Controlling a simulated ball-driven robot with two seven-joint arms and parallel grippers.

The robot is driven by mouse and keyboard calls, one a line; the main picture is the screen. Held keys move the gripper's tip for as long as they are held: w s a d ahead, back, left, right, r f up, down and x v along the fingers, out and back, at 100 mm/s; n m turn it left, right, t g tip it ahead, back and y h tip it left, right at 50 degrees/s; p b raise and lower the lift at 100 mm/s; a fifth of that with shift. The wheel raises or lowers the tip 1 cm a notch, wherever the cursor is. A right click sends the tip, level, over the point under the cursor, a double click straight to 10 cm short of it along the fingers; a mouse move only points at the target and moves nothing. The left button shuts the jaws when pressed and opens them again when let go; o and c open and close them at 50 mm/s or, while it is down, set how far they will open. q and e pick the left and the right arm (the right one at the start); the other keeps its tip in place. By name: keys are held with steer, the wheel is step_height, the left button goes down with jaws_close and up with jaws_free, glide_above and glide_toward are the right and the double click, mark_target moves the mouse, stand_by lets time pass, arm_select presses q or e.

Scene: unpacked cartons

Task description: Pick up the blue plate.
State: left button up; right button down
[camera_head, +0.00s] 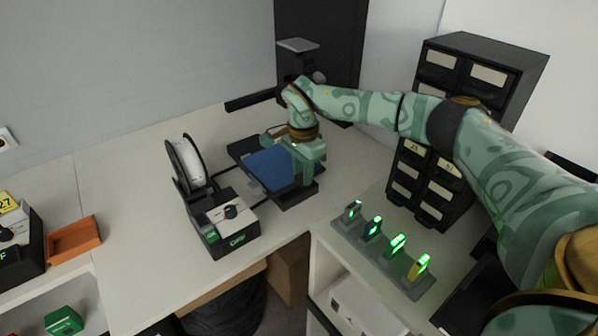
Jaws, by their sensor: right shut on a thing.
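The blue plate (268,170) is a flat square sheet on the dark bed of a printer-like machine (283,203) on the white counter. My right arm reaches in from the right. My right gripper (306,172) points down at the plate's right edge and is shut on it. The gripper hides part of that edge. I cannot tell whether the plate is lifted off the bed. My left gripper is not in view.
A white spool (188,160) and a control box (232,226) stand left of the plate. A dark drawer cabinet (482,75) and a rack with several green-lit items (378,252) are at the right. An orange tray (74,240) lies at the left. The counter between is clear.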

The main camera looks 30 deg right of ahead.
step_height(320, 180, up, 3)
steer(key=shift+p, duration=0.35)
steer(key=s+a+r+p, duration=0.3)
steer(key=s+a+r, duration=0.4)
steer(key=s, duration=0.5)
step_height(320, 180, up, 3)
steer(key=shift+a+f, duration=0.15)
steer(key=shift+a, duration=0.05)
